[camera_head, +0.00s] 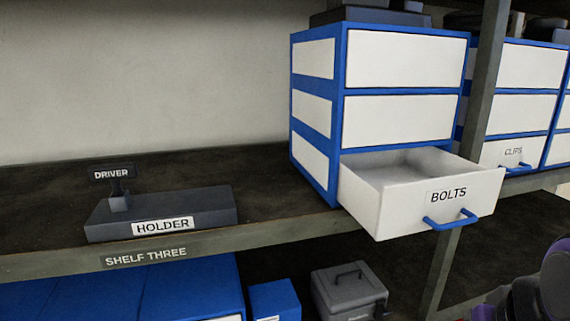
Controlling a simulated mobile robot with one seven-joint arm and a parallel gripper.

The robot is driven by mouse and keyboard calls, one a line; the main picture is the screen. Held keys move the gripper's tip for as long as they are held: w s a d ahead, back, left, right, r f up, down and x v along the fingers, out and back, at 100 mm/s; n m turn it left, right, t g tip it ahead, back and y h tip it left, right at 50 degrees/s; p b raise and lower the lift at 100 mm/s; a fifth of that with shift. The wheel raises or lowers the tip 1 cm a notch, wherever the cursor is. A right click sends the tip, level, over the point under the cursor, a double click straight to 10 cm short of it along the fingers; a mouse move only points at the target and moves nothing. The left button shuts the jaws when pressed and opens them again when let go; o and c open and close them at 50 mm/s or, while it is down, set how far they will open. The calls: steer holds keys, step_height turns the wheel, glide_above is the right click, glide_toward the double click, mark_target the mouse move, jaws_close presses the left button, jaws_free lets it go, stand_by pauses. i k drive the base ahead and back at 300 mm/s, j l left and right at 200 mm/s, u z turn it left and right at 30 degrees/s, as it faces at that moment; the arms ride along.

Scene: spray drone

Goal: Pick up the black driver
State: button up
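The black driver (117,188) stands upright at the left end of the dark grey holder (211,204). The holder is a low box labelled HOLDER, near the front edge of the shelf on the left. My gripper is not in view. Dark and purple rounded parts at the lower right corner look like my arm, well apart from the driver.
The shelf (55,230) is labelled SHELF THREE. Right of the holder stands a blue and white drawer cabinet (404,88); its bottom drawer (408,209), labelled BOLTS, is pulled out past the shelf edge. A grey upright post (487,85) stands right of it. The shelf around the holder is clear.

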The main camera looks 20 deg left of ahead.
mark_target(114, 172)
steer(key=u, duration=1.95)
